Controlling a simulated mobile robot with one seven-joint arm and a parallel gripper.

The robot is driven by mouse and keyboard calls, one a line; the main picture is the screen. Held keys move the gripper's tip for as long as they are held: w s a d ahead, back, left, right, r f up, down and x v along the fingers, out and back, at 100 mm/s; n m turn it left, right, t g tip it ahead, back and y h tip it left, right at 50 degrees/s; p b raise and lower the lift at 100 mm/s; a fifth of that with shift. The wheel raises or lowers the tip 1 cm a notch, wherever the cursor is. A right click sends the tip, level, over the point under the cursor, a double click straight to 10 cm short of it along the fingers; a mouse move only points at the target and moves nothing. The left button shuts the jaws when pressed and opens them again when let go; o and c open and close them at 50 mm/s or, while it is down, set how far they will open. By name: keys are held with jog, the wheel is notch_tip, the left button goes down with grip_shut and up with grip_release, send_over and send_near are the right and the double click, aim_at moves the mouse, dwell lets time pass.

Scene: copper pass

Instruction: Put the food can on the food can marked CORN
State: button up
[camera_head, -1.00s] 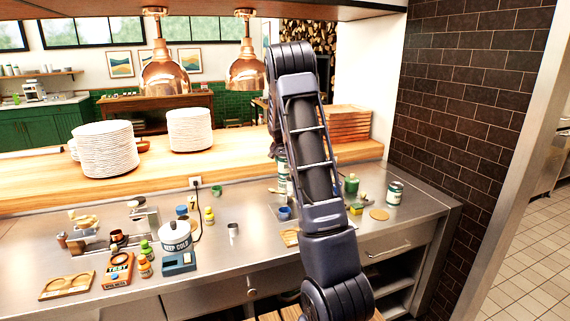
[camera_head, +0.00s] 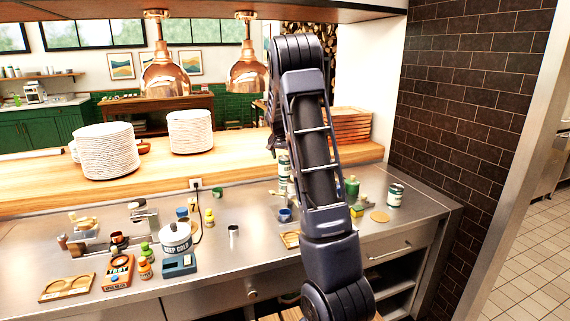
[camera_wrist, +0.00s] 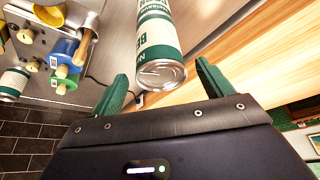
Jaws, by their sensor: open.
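In the wrist view, a green and white food can (camera_wrist: 157,35) with lettering that begins "BE" runs out of the top edge. Its bare metal end (camera_wrist: 162,76) faces me. My gripper (camera_wrist: 160,72) is open, with one green finger on each side of this end and visible gaps. In the head view, green and white can surfaces (camera_head: 284,164) show one above the other, largely hidden behind my arm. Another food can (camera_head: 395,195) stands upright at the right of the counter. No CORN marking is readable. My gripper is hidden in the head view.
A round tan disc (camera_head: 379,216) lies near the right can. A green container (camera_head: 352,187) stands behind it. A white pot (camera_head: 176,238), an orange tester (camera_head: 118,270) and bottles crowd the left. A raised wooden ledge (camera_head: 238,162) runs behind. The counter's front middle is clear.

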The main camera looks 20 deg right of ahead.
jog(key=v, duration=0.6)
jog(key=s+a+r+n+y, duration=0.1)
jog(key=s+a+r, duration=0.15)
jog(key=s, duration=0.55)
jog(key=s+a+r+n, duration=0.2)
jog(key=s+r, duration=0.2)
jog(key=s, duration=0.4)
jog(key=s+a+r+n+y, duration=0.1)
jog(key=s+a+r, duration=0.15)
jog(key=s, duration=0.55)
jog(key=s+a+f+n, duration=0.2)
jog(key=s, duration=0.9)
jog(key=s+a+f+n+t+y, duration=0.1)
jog(key=s+a+n, duration=0.1)
jog(key=s, duration=1)
jog(key=shift+a+f, duration=0.4)
jog(key=shift+a, duration=0.4)
jog(key=shift+s, duration=0.15)
